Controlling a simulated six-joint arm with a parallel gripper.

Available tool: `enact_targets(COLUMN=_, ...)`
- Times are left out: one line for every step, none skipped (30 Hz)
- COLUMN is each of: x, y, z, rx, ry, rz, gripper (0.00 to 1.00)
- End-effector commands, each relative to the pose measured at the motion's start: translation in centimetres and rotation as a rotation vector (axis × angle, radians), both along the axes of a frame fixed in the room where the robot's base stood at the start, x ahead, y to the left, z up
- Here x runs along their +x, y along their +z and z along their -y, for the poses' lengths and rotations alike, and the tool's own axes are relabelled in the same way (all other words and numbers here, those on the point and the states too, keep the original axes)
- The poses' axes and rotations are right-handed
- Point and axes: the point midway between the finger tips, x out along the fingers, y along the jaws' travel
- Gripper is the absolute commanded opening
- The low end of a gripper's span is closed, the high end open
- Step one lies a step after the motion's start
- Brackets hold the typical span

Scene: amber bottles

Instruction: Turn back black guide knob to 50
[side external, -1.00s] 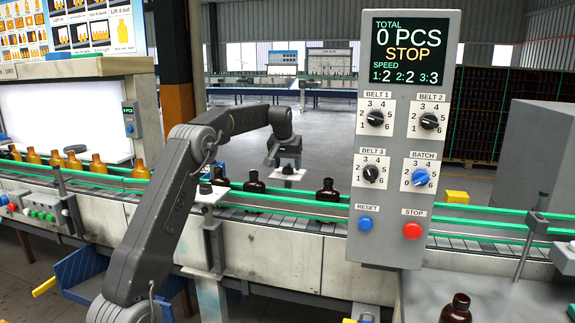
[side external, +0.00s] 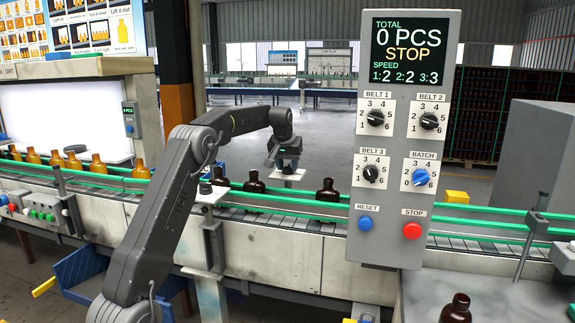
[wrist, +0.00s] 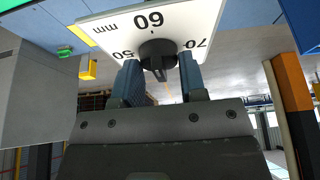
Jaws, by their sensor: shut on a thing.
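The black guide knob (wrist: 158,58) sits on a white dial plate (wrist: 105,29) in the wrist view. The plate is marked 50, 60 and 70 mm, with 60 upside down above the knob, 50 to its left and 70 to its right. My gripper (wrist: 159,70) has one blue-grey finger on each side of the knob and is shut on it. Which mark the knob points to is not clear. In the side external view my gripper (side external: 287,164) is over the small white plate beyond the near green rail, and hides most of the knob.
Brown bottles (side external: 327,190) stand on the conveyor close to my gripper. A second black knob (side external: 205,188) stands on a nearer white plate. The grey control panel (side external: 405,255) on the right reads STOP and 0 PCS. Green rails (side external: 320,197) run along the belt.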

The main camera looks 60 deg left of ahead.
Motion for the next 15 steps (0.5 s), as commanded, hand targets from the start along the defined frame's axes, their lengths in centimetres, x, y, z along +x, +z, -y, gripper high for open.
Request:
enact_targets(x=-0.01, y=0.04, z=-0.02, rx=0.001, ry=0.007, rz=-0.001, gripper=0.15)
enact_targets(x=-0.01, y=0.04, z=-0.02, rx=0.002, ry=0.012, rz=0.0, gripper=0.15)
enact_targets(x=0.0, y=0.04, z=-0.01, rx=0.002, ry=0.023, rz=0.0, gripper=0.15)
enact_targets(x=0.02, y=0.05, z=0.0, rx=0.001, ry=0.033, rz=0.0, gripper=0.15)
enact_targets(x=0.02, y=0.06, z=0.01, rx=0.001, ry=0.043, rz=0.0, gripper=0.15)
enact_targets(x=0.04, y=0.07, z=0.0, rx=0.001, ry=0.061, rz=0.0, gripper=0.15)
enact_targets(x=0.05, y=0.07, z=0.0, rx=0.002, ry=0.077, rz=0.0, gripper=0.15)
enact_targets(x=0.05, y=0.08, z=-0.01, rx=0.002, ry=0.094, rz=0.0, gripper=0.15)
enact_targets(x=0.06, y=0.08, z=0.01, rx=0.002, ry=0.119, rz=0.001, gripper=0.15)
enact_targets(x=0.06, y=0.06, z=0.01, rx=0.002, ry=0.14, rz=0.0, gripper=0.15)
enact_targets(x=0.08, y=0.04, z=0.01, rx=0.002, ry=0.163, rz=-0.001, gripper=0.15)
enact_targets(x=0.11, y=0.05, z=0.03, rx=0.002, ry=0.194, rz=0.001, gripper=0.15)
enact_targets(x=0.12, y=0.05, z=0.03, rx=0.002, ry=0.219, rz=0.0, gripper=0.15)
enact_targets(x=0.13, y=0.05, z=0.05, rx=0.003, ry=0.246, rz=0.0, gripper=0.15)
enact_targets(x=0.16, y=0.06, z=0.07, rx=0.002, ry=0.282, rz=0.0, gripper=0.15)
